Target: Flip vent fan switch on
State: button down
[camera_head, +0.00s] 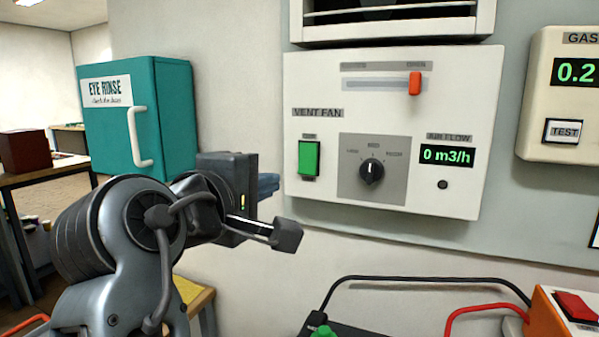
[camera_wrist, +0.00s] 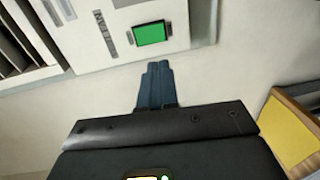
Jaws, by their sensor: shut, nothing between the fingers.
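The vent fan panel (camera_head: 480,80) is a white box on the wall, with a green rocker switch (camera_head: 309,158) at its lower left. A dark knob (camera_head: 371,171) sits in a grey plate, and the air flow display (camera_head: 446,155) reads 0 m3/h. An orange slider (camera_head: 415,83) is at the right end of its slot. My gripper (camera_head: 268,184) is shut and empty, left of and a little below the switch. In the wrist view the blue fingers (camera_wrist: 157,84) point toward the green switch (camera_wrist: 151,33), apart from it. Which way the rocker is tipped cannot be told.
A teal eye rinse cabinet (camera_head: 172,110) with a white handle hangs at the left. A gas meter (camera_head: 545,120) is on the wall at the right. Black and red cables and an orange device (camera_head: 548,316) are below the panel. The wall under the panel is bare.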

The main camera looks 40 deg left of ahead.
aim_at(306, 171)
jog(key=p+x, duration=0.1)
jog(key=x, duration=1.1)
jog(key=shift+w, duration=0.2)
jog(key=shift+w+f, duration=0.1)
jog(key=shift+w, duration=0.2)
jog(key=shift+w+f+t+b, duration=0.3)
jog(key=shift+f+b, duration=0.1)
jog(key=shift+b, duration=0.45)
jog(key=shift+a+r+p, duration=0.1)
jog(key=shift+r+p, duration=0.2)
jog(key=shift+p, duration=0.05)
jog(key=shift+s, duration=0.15)
